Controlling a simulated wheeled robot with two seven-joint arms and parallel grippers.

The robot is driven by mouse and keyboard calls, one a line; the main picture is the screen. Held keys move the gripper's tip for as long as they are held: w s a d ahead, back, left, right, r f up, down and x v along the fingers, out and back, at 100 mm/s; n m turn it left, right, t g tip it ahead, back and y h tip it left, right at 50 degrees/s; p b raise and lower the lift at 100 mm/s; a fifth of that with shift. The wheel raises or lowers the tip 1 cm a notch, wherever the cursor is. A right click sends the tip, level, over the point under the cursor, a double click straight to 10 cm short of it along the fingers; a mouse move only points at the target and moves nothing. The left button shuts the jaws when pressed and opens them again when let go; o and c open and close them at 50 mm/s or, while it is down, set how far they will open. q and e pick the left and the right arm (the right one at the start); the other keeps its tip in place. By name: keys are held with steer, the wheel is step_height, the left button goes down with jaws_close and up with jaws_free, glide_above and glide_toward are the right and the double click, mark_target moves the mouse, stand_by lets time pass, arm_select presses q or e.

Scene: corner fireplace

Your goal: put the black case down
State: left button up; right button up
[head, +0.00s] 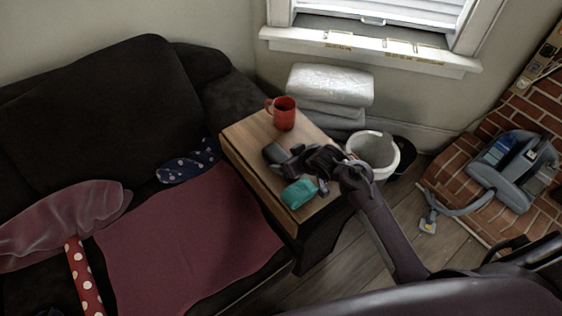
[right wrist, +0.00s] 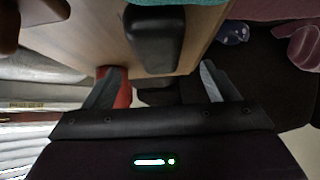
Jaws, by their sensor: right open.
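The black case (head: 276,153) lies on the wooden side table (head: 245,135), near its sofa-side edge. My right gripper (head: 296,163) is just beside the case, over the tabletop. In the right wrist view, the black case (right wrist: 153,38) is ahead of the open fingers of my right gripper (right wrist: 161,66), in line with the gap between them. Neither finger visibly grips it; whether one touches it I cannot tell. My left gripper is not in view.
A red mug (head: 284,113) stands at the table's back, and a teal object (head: 299,192) lies near its front. A white bin (head: 373,155) stands right of the table. The dark sofa (head: 100,105) with a maroon cover (head: 185,240) is left.

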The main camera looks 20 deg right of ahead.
steer(key=x, duration=0.5)
steer(key=c, duration=1.1)
